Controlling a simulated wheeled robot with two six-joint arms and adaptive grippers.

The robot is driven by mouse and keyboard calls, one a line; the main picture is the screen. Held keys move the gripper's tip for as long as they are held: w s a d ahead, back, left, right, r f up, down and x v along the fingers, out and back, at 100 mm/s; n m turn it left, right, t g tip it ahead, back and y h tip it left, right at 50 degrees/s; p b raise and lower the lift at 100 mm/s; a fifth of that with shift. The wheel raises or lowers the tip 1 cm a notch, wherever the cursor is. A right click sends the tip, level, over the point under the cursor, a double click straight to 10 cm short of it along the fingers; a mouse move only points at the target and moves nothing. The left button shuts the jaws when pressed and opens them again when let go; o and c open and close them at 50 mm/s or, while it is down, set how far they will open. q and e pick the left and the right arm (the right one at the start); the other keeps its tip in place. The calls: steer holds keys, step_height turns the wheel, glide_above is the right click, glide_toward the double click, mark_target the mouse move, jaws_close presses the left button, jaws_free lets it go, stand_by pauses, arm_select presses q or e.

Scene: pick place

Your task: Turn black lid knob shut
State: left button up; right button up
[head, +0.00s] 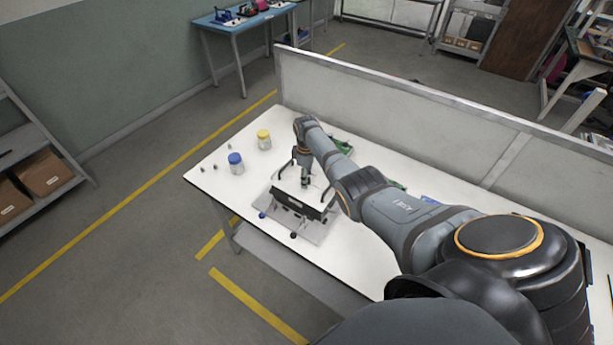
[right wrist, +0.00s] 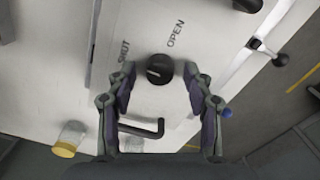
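The black round knob (right wrist: 160,69) sits on a white lid (right wrist: 140,25) in the right wrist view, between the printed words SHUT and OPEN. A pale mark shows on the knob, but its exact direction is hard to tell. My right gripper (right wrist: 158,74) is open, with one finger on each side of the knob. A gap shows on the left. In the head view my right gripper (head: 304,183) points down over the fixture (head: 314,230), and the knob is hidden. My left gripper is not in view.
A black bar handle (right wrist: 142,130) lies below the knob. A ball-ended lever (right wrist: 279,60) is at the right. A blue-lidded jar (head: 236,164) and a yellow-lidded jar (head: 264,140) stand left of the fixture on the white table (head: 215,205). A low partition (head: 400,100) runs behind.

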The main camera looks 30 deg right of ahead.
step_height(320, 180, up, 12)
stand_by(0.6)
stand_by(0.4)
